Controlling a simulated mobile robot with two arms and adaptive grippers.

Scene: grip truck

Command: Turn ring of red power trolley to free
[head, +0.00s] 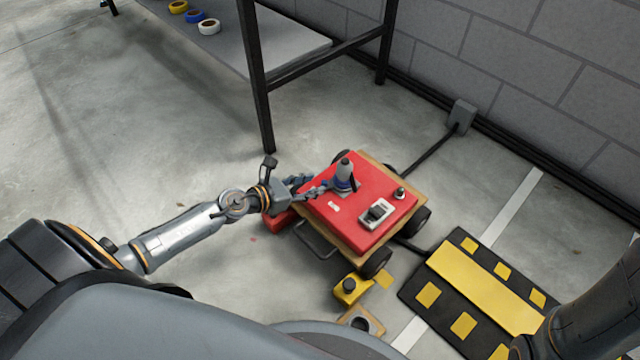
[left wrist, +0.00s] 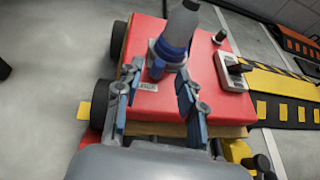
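The red power trolley (head: 350,225) is a low wheeled cart with a red top on a wooden-looking base; its red top (left wrist: 205,85) fills the middle of the left wrist view. A grey upright post (head: 345,168) stands on it with a blue ring (head: 344,185) around its lower part. The ring (left wrist: 168,52) has a blue knob-like lug towards me. My left gripper (head: 318,189) is low over the trolley beside the post. In the left wrist view its fingers (left wrist: 158,72) are apart with the ring just beyond the tips; contact is unclear. My right gripper is out of view.
A white-and-black switch box (head: 377,213) and a small knob (head: 399,193) sit on the trolley top. A yellow block (head: 352,288) and a black-and-yellow ramp (head: 475,290) lie nearby. A table (head: 230,45) with tape rolls stands behind. Floor at left is clear.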

